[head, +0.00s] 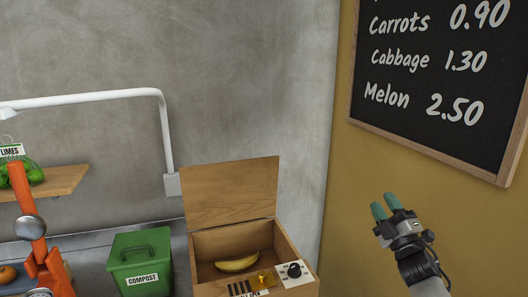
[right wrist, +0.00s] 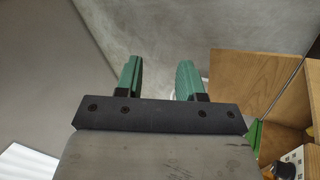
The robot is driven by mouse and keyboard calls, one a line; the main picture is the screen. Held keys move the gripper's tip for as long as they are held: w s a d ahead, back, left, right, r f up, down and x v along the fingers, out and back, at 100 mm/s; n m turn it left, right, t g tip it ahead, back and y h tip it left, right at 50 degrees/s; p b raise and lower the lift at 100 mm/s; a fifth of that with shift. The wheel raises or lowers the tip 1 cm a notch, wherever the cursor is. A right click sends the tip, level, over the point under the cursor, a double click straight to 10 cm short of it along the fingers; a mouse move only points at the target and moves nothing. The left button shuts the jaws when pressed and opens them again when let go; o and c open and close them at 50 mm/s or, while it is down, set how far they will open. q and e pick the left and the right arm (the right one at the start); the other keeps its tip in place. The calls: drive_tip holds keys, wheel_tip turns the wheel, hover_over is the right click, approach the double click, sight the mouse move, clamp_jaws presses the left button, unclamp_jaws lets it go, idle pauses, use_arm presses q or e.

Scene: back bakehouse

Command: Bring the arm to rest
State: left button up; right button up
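My right gripper (head: 386,206) is raised in front of the yellow wall, right of the wooden box. Its two green fingers stand apart with nothing between them. They also show apart and empty in the right wrist view (right wrist: 160,80). My left gripper is in neither view.
An open wooden box (head: 210,243) with its lid up holds a banana (head: 237,264). A green compost bin (head: 140,262) stands left of it. An orange device (head: 32,225) is at the far left, below a shelf (head: 60,182) with limes. A price blackboard (head: 440,75) hangs above my gripper.

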drive_tip(key=w+d+f+m+g+h, duration=0.3)
drive_tip(key=d+f+m+h, duration=0.4)
drive_tip(key=m, duration=0.6)
drive_tip(key=s+a+f+m+g, duration=0.1)
drive_tip(key=s+a+f+g, duration=0.15)
drive_tip(key=s+f, duration=0.7)
drive_tip(key=s+a+f+g+b, duration=0.15)
drive_tip(key=f+g, duration=0.25)
drive_tip(key=f, duration=1.3)
drive_tip(key=s+a+f+m+g+p, duration=0.1)
drive_tip(key=s+a+f+g, duration=0.15)
drive_tip(key=s+f, duration=0.7)
drive_tip(key=s+a+f+g, duration=0.3)
drive_tip(key=s+f+g, duration=0.2)
drive_tip(key=s+f, duration=1.3)
drive_tip(key=s+a+f+g, duration=0.1)
drive_tip(key=s+f, duration=0.2)
drive_tip(key=s, duration=0.5)
drive_tip(key=s+a+f+g+b, duration=0.1)
drive_tip(key=s+f+g, duration=0.1)
drive_tip(key=s, duration=0.6)
drive_tip(key=s+a+f+g, duration=0.2)
drive_tip(key=s+f, duration=0.2)
drive_tip(key=s, duration=0.5)
drive_tip(key=shift+f, duration=0.25)
